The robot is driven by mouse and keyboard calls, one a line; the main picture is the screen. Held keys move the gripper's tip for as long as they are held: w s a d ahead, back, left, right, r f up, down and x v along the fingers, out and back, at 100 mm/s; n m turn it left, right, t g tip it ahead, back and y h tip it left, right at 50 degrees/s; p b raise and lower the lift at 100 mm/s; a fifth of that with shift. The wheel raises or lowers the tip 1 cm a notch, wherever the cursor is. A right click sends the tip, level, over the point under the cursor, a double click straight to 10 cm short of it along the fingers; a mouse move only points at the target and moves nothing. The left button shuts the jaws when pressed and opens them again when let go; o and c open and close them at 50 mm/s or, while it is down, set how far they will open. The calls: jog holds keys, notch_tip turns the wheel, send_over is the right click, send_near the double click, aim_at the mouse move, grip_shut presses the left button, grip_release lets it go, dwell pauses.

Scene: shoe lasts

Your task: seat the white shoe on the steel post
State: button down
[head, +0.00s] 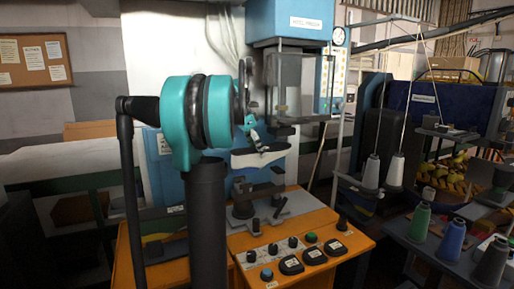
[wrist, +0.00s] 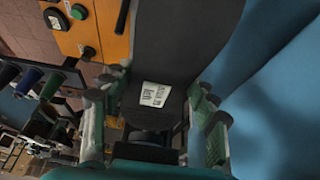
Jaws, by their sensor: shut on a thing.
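The white shoe (head: 266,158) hangs below my gripper (head: 254,139) in the head view, roughly level, its long end toward the right. My gripper is shut on its upper part. In the wrist view a dark shaded body with a white label (wrist: 154,94) lies between the two fingers of my gripper (wrist: 152,130); I take it for the held shoe. A dark upright fixture (head: 241,198) stands on the orange machine bed below the shoe, with a visible gap between them. I cannot tell for sure which part of it is the steel post.
The orange bed (head: 322,220) carries knobs and black buttons along its front (head: 290,265). A blue press head (head: 290,20) with a clear guard hangs above and behind. Thread cones (head: 371,172) stand to the right, with coloured spools (head: 453,234) on a dark table.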

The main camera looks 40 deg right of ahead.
aim_at(257, 161)
jog(key=shift+f, duration=2.45)
jog(key=shift+f, duration=0.15)
jog(key=shift+c, duration=2)
grip_release()
jog(key=v, duration=1.2)
